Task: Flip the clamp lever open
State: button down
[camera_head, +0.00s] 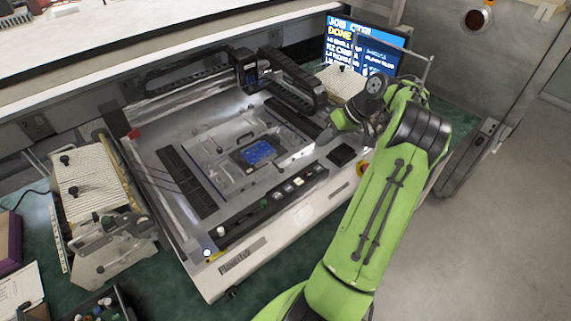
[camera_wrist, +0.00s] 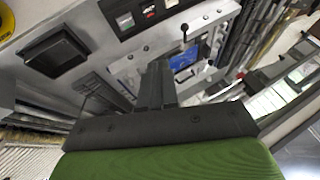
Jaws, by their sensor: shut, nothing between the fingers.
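The fixture plate (camera_head: 205,166) lies on the machine bed with a blue circuit board (camera_head: 258,152) at its middle. A small clamp lever with a dark knob (camera_head: 219,149) shows at the plate's left side. In the wrist view a lever with a black knob (camera_wrist: 184,28) stands beyond the blue board (camera_wrist: 184,60), and a smaller dark knob (camera_wrist: 210,63) sits beside it. I cannot tell which is the task's lever. My gripper (camera_head: 324,138) is over the machine's right side, apart from the levers. In the wrist view my gripper (camera_wrist: 158,68) has its fingers together, hiding part of the plate.
A gantry (camera_head: 250,72) crosses the back of the bed. A button strip (camera_head: 275,203) runs along the front, with a black square pad (camera_head: 341,155) at right. A monitor (camera_head: 362,45) stands behind my arm. A ribbed tray (camera_head: 85,185) lies at left.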

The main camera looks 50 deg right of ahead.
aim_at(275, 165)
jog(key=shift+f, duration=0.1)
jog(key=b+x, duration=0.2)
jog(key=x, duration=0.7)
jog(key=shift+w+a+f+b, duration=0.1)
jog(key=shift+f+b, duration=0.25)
jog(key=shift+w+a+f+b, duration=0.1)
jog(key=shift+w+a+f, duration=0.1)
jog(key=shift+a, duration=0.45)
jog(key=shift+w+a+f+b, duration=0.1)
jog(key=shift+w+a, duration=0.15)
jog(key=shift+a, duration=0.35)
jog(key=shift+w+a+f+b, duration=0.1)
jog(key=shift+w+a, duration=0.1)
jog(key=shift+a, duration=0.45)
